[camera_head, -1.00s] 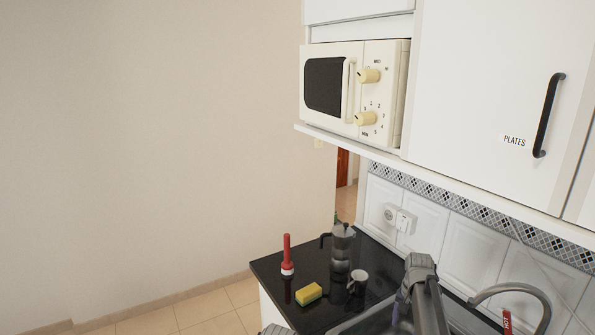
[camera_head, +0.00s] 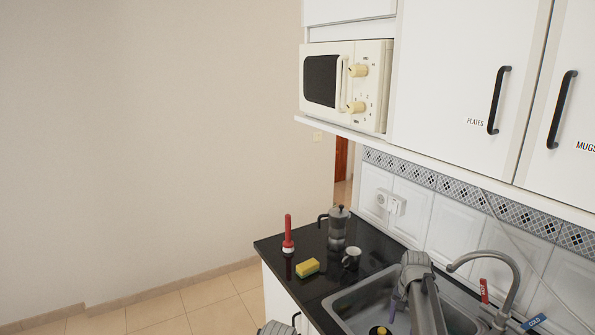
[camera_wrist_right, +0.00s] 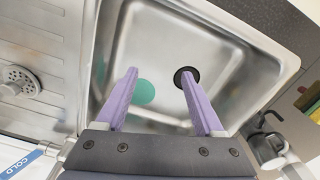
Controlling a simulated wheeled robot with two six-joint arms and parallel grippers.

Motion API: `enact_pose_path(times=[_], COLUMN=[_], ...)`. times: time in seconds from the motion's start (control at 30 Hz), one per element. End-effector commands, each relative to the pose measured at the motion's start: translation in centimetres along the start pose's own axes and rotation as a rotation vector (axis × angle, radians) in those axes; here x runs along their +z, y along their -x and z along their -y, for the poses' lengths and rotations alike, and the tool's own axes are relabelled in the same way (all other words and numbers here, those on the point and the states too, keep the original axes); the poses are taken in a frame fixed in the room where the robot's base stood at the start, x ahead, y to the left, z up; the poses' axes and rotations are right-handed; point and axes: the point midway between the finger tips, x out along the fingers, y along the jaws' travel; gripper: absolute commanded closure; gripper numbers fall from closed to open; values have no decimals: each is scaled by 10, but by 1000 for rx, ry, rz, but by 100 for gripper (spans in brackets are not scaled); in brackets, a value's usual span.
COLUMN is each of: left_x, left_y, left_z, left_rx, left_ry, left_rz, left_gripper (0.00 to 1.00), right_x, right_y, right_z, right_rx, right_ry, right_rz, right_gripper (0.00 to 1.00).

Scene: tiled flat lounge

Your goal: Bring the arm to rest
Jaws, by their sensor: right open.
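My left gripper is not in view.
On the dark counter stand a red-handled brush or plunger (camera_head: 288,236), a yellow sponge (camera_head: 307,268), a moka pot (camera_head: 338,226) and a mug (camera_head: 351,257). A tap (camera_head: 510,275) rises beside the sink. A microwave (camera_head: 345,85) and cupboards (camera_head: 460,80) hang above. A green disc (camera_wrist_right: 144,92) lies in the basin.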

Motion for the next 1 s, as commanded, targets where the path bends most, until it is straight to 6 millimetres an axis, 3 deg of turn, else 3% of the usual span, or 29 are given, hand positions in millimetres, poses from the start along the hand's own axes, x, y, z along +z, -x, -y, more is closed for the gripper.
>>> enact_pose_path(times=[0.27,0.47,0.67,0.8,0.9,1.0], left_x=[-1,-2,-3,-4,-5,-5], left_y=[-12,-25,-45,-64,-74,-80], left_z=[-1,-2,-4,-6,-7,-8], left_rx=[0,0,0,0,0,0], left_ry=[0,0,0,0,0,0], left_rz=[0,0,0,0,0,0], left_gripper=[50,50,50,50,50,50], right_x=[44,95,174,248,291,317], right_y=[-12,-25,-44,-63,-73,-79], right_z=[17,32,44,43,38,32], right_rx=[12,27,51,76,92,105], right_ry=[122,270,504,738,889,995], right_rz=[0,0,0,0,0,0], right_gripper=[30,30,30,30,30,30])
